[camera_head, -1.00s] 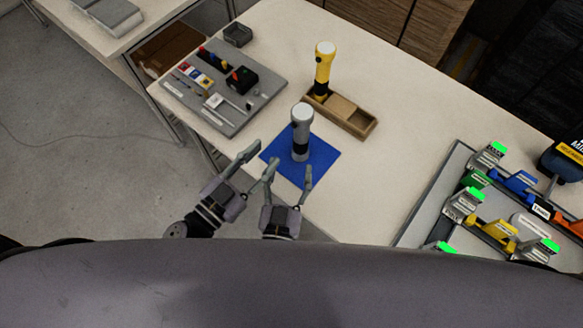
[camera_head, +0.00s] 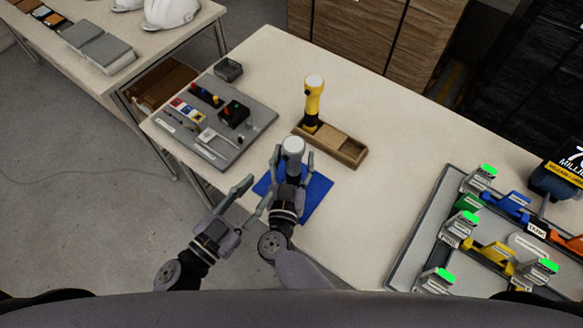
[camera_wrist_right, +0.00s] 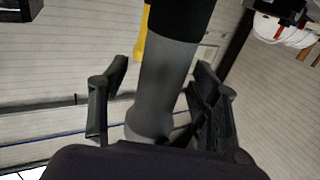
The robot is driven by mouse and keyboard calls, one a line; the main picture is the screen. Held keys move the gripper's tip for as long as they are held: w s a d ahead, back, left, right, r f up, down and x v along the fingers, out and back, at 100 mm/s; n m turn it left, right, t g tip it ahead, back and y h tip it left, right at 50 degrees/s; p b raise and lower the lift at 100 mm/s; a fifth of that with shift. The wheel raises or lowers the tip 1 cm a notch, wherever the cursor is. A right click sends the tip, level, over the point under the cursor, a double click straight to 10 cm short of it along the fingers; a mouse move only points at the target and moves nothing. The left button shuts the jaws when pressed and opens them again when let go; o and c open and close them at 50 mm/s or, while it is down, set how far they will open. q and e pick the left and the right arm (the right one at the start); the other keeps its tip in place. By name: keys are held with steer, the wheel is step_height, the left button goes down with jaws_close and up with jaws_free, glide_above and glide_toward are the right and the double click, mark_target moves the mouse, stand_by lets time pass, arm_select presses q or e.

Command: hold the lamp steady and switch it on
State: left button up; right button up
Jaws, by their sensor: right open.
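A grey lamp (camera_head: 293,148) with a black band stands on a blue mat (camera_head: 318,190). My right gripper (camera_head: 292,162) is open, with its fingers on either side of the lamp. In the right wrist view the grey lamp (camera_wrist_right: 165,85) stands between the two spread fingers of my right gripper (camera_wrist_right: 160,100), with visible gaps beside it. My left gripper (camera_head: 256,194) is open and empty, to the left of the lamp and near the table's front edge. The lower part of the lamp is hidden by my right gripper in the head view.
A yellow lamp (camera_head: 313,98) stands in a wooden tray (camera_head: 342,148) behind the mat. A grey board (camera_head: 247,142) with switches and small parts lies to the left, a small dark box (camera_head: 228,69) behind it. A rack (camera_head: 412,245) of coloured items stands at right.

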steer(key=shift+w, duration=0.1)
steer(key=shift+c, duration=0.3)
jaws_close()
arm_select(q)
jaws_close()
stand_by(0.6)
stand_by(0.5)
stand_by(0.8)
